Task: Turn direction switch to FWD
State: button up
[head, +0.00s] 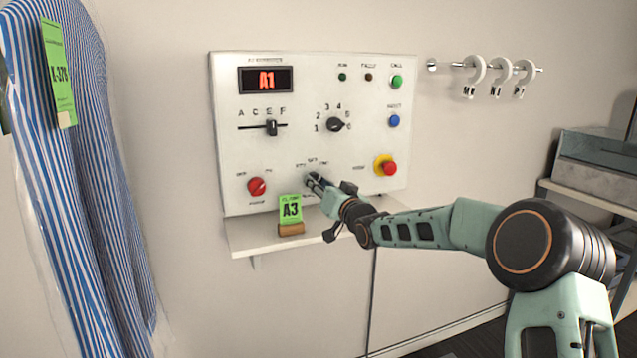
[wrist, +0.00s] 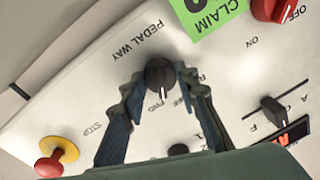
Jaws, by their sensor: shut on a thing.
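The direction switch is a round black knob (wrist: 160,74) on the white control panel (head: 290,100). In the wrist view it sits between my two fingers, with the words PEDAL WAY beside it. A pale pointer mark on the knob faces the printed labels, near FWD; its exact setting is hard to tell. My gripper (wrist: 162,85) is shut on this knob, one finger on each side. In the head view my gripper (head: 315,183) covers most of the switch at the panel's lower middle, and part of its label row is visible above.
A red knob (head: 256,187) is left of my gripper, and a red stop button (head: 389,168) on yellow is right. A green A3 ticket (head: 290,208) stands on the shelf (head: 250,240) below. Striped shirt (head: 85,180) hangs left. The display (head: 266,80) reads A1.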

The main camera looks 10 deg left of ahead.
jog(key=shift+m, duration=1.1)
jog(key=o, duration=1.1)
jog(key=shift+o, duration=0.2)
jog(key=v, duration=1.2)
jog(key=shift+f, duration=0.15)
